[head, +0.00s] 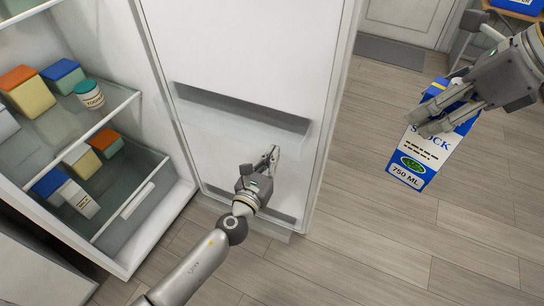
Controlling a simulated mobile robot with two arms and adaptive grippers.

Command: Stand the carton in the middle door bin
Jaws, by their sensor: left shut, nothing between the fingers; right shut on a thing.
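The carton (416,160) is white and blue, marked "STOCK" and "750 ML". My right gripper (428,120) is shut on its upper part and holds it tilted, to the right of the fridge door (245,45). The fingers hide part of the carton. A clear door bin (243,120) runs across the door's inner face and looks empty. A lower bin (275,225) is partly hidden by my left arm. The upper part of the door is out of view. My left gripper (270,156) is shut and empty, in front of the door just below the clear bin.
The open fridge at left has glass shelves (125,100) with several coloured-lid boxes, a jar (89,94) and a white carton with a blue top (75,195). Wooden floor (350,240) is clear right of the door. A grey mat (390,52) lies at the back.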

